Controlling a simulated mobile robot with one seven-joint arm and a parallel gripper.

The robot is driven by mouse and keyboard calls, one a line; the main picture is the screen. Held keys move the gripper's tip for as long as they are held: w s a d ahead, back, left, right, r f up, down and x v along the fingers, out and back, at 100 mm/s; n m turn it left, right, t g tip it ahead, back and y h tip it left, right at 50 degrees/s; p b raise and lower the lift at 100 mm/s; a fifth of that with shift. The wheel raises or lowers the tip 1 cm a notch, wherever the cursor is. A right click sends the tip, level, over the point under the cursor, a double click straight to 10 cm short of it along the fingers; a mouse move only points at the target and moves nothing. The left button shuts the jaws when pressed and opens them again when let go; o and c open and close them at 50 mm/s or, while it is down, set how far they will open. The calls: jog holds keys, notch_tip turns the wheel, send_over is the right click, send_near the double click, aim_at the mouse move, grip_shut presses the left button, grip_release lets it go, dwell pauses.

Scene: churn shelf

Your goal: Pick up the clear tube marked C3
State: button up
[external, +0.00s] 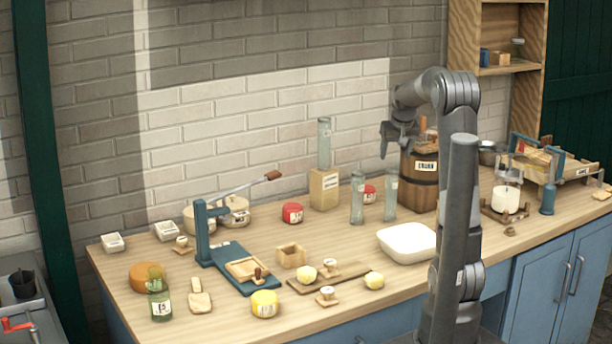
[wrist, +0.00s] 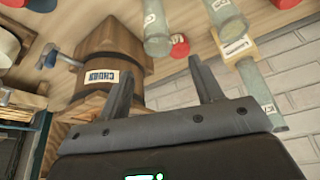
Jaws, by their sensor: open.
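Three clear tubes with small labels show. One tube (external: 324,143) stands on a wooden block (external: 324,189); it also shows in the wrist view (wrist: 257,92), at the right. Two more tubes, the left one (external: 357,198) and the right one (external: 391,196), stand upright on the table in front of the churn. Tubes also show at the top of the wrist view (wrist: 156,32) (wrist: 226,17). I cannot read which label says C3. My gripper (external: 384,141) is open and empty, beside the churn's top and above the table tubes. Its fingers (wrist: 162,62) have nothing between them.
The wooden churn (external: 419,184) stands right beside my gripper and also fills the wrist view's left (wrist: 110,55). A white basin (external: 407,240) sits in front of the tubes. Red tins (external: 292,213) (external: 369,194) stand nearby. The brick wall (external: 270,100) is behind.

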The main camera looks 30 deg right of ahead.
aim_at(391, 178)
jog(key=x, duration=0.6)
jog(key=s+x, duration=0.1)
jog(key=x, duration=0.2)
jog(key=shift+w+f, duration=0.15)
jog(key=shift+f, duration=0.35)
jog(key=shift+w+f, duration=0.2)
jog(key=shift+f, duration=0.2)
jog(key=shift+c, duration=0.6)
grip_shut()
